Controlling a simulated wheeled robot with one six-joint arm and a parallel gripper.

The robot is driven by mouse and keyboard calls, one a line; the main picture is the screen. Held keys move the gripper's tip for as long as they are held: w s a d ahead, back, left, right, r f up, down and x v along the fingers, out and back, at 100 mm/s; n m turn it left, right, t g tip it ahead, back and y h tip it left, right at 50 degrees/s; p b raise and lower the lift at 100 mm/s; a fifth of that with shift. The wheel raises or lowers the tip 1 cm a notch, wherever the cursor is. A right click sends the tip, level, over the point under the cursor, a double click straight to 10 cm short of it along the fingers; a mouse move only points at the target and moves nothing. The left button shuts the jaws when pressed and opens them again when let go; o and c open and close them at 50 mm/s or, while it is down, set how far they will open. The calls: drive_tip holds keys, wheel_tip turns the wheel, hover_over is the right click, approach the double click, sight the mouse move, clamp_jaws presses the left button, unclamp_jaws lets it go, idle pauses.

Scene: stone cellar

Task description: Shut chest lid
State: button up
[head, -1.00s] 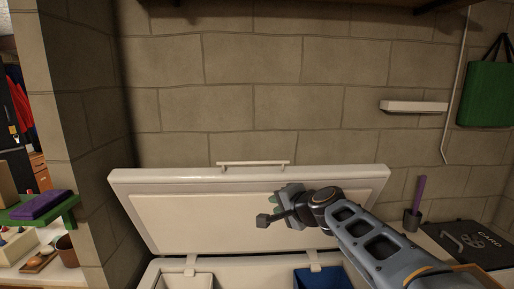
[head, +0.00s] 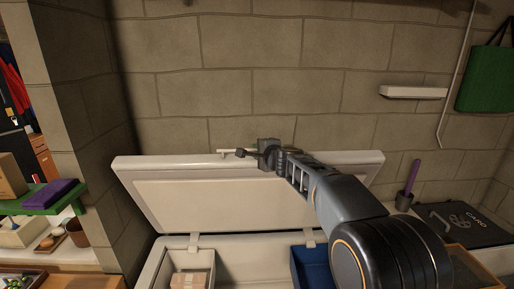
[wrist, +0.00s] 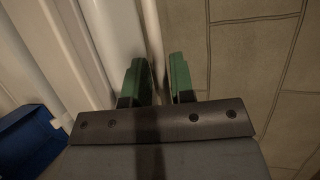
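The white chest lid (head: 185,200) stands raised, leaning back near the stone wall, with its inner face toward me. A thin pale handle (head: 226,151) runs along its top edge, partly hidden by my arm. The chest body (head: 232,243) below is open. My gripper (head: 254,152) is at the lid's top edge, beside the handle. In the wrist view, the green fingers (wrist: 157,75) are apart, with a pale bar, apparently the handle, running between them. The lid's edge (wrist: 108,35) is left of the fingers. I cannot tell whether either finger touches the bar.
Inside the chest are a white bin (head: 190,262) holding a box and a blue bin (head: 310,264). The stone wall (head: 300,90) is close behind the lid. A dark case (head: 463,222) and a cup with a purple handle (head: 405,198) are at right. A green shelf (head: 45,203) is at left.

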drive_tip(key=shift+x, duration=1)
clamp_jaws()
